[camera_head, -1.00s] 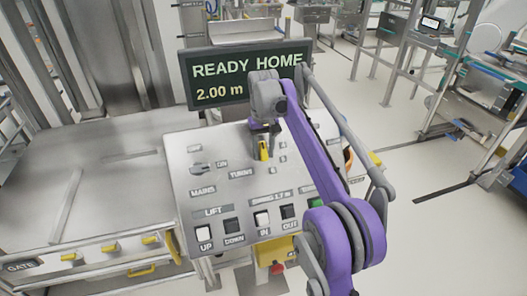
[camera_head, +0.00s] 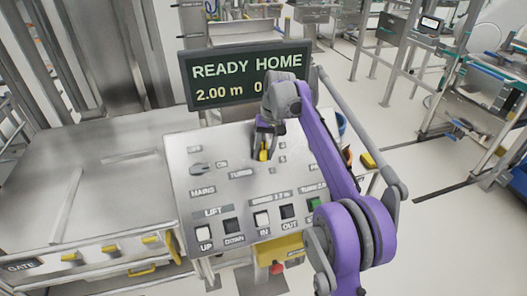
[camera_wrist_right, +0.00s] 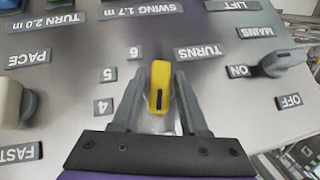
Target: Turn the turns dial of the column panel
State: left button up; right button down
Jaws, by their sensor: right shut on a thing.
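The turns dial is a yellow knob (camera_wrist_right: 159,76) with a dark mark, on the grey column panel (camera_head: 180,170). The labels TURNS, 4, 5 and 6 lie around it in the right wrist view, upside down. My right gripper (camera_wrist_right: 158,92) has its two grey fingers on either side of the knob and is shut on it. In the head view my right gripper (camera_head: 264,150) reaches down to the knob, partly hiding it. My left gripper is not in view.
The mains switch (camera_head: 201,168) sits left of the dial, at ON. Lift buttons (camera_head: 218,231) and swing buttons (camera_head: 274,215) line the panel's front. A display (camera_head: 245,72) behind reads READY HOME, 2.00 m, with more hidden by my arm. A steel table stands left.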

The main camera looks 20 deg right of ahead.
jog(key=shift+d+m+t+y, duration=0.15)
jog(key=shift+m+t+y, duration=0.15)
jog(key=shift+m+y, duration=0.75)
jog(key=shift+f+m+t+y+b, duration=0.1)
jog(key=shift+m+t+y+b, duration=0.3)
jog(key=shift+m+y, duration=0.5)
jog(key=shift+d+f+m+t+y+b, duration=0.1)
jog(key=shift+m+t+y+b, duration=0.6)
jog(key=shift+m+y, duration=0.55)
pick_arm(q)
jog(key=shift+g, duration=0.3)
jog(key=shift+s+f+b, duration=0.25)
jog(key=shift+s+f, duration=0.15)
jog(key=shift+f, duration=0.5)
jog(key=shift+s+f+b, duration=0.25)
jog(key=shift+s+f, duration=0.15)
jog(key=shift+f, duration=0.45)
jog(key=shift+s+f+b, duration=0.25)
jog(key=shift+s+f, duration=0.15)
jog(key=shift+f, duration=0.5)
pick_arm(e)
jog(key=shift+s+m+t+y, duration=0.1)
jog(key=shift+m+t+y, duration=0.9)
jog(key=shift+m, duration=0.5)
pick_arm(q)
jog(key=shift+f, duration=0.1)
pick_arm(e)
jog(key=shift+t, duration=0.3)
